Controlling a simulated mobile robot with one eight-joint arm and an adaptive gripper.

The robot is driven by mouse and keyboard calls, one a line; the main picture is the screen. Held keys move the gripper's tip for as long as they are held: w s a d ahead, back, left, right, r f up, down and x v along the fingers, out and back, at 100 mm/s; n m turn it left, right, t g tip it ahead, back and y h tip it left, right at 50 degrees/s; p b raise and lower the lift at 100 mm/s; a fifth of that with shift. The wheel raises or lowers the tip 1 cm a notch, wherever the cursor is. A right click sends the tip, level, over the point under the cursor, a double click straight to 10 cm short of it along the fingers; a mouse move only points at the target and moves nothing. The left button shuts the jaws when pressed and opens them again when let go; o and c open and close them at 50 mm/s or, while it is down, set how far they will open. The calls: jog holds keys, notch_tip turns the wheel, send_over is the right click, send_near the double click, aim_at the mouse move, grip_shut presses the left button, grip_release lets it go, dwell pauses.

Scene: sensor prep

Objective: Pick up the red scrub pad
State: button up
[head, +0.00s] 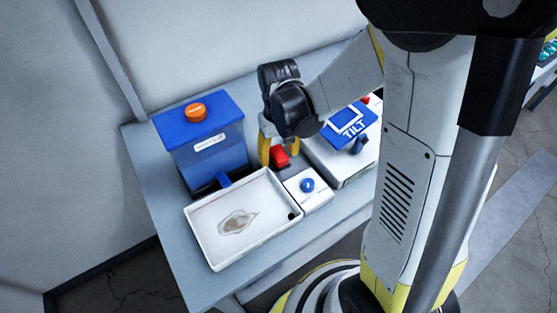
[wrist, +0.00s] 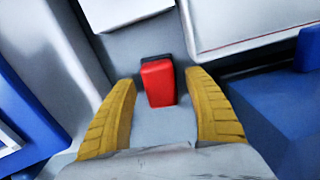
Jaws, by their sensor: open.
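The red scrub pad (head: 280,156) is a small red block with a dark edge along one side. It sits on the grey table between the blue container and the white machine, and the gripper partly hides it in the head view. In the wrist view the red pad (wrist: 158,82) lies between and slightly beyond the two yellow fingers. My gripper (head: 279,152) is open and points down over the pad. In the wrist view the gripper (wrist: 165,105) shows a gap on both sides of the pad, and neither finger visibly touches it.
A blue container (head: 208,155) with an orange knob stands left. A white tray (head: 205,250) with a brown stain lies in front. A small white box (head: 318,200) with a blue knob is beside the tray. A white machine (head: 345,172) with a blue TILT panel stands close on the right.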

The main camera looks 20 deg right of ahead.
aim_at(279, 153)
jog(key=c, duration=1.2)
jog(key=shift+c, duration=0.2)
jog(key=shift+r+p, duration=0.3)
jog(key=shift+r, duration=0.1)
grip_shut()
notch_tip(279, 153, up, 9)
jog(key=p, duration=0.4)
jog(key=shift+r, duration=0.1)
grip_release()
